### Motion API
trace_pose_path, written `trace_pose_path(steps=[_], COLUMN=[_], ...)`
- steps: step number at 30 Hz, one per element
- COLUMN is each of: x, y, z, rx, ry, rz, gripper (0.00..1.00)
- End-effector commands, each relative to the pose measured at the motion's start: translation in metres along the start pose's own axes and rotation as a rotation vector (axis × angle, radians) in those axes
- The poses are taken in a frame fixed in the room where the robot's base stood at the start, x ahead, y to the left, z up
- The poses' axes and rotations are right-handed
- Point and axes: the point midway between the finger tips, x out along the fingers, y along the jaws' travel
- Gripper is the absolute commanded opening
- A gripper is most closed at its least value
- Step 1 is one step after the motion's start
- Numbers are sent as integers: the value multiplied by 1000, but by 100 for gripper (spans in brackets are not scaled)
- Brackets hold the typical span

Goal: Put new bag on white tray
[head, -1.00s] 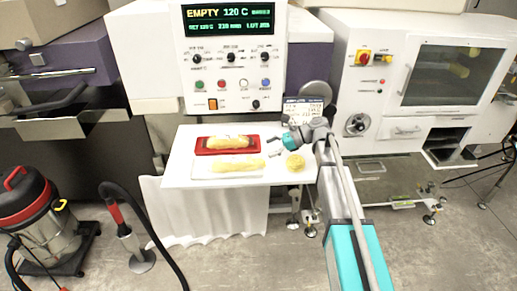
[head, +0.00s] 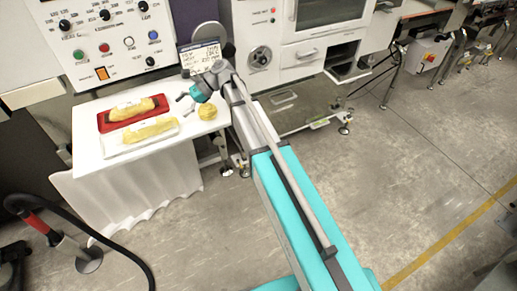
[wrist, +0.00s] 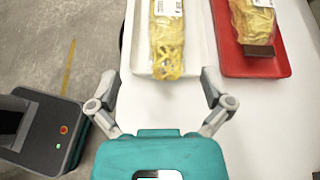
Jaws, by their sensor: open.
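A clear bag of yellow contents (head: 131,109) lies on the red tray (head: 104,125) at the back of the white table. A similar bag (head: 151,130) lies on the white tray (head: 110,149) in front of it. In the wrist view, the white tray (wrist: 197,45) and its bag (wrist: 167,45) are ahead, and the red tray (wrist: 226,55) with its bag (wrist: 252,20) is to the right. A dark brown block shows at that bag's near end. My gripper (head: 188,99) is open and empty, right of the trays; its fingers (wrist: 160,88) are spread before the white tray.
A round yellow object (head: 207,112) sits at the table's right front corner. A control panel (head: 105,40) stands behind the table (head: 88,165), with a small display (head: 203,57) behind my gripper. A black hose (head: 110,245) lies at the lower left.

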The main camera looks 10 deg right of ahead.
Motion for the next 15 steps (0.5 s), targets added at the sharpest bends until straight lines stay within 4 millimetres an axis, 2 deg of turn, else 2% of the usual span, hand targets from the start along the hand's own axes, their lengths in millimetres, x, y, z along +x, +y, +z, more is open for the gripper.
trace_pose_path(steps=[8, 15], x=[-18, -48], y=[66, 131], z=[-48, -95], rx=[-297, -607], ry=[262, 527], rz=[35, 178], gripper=[100, 100])
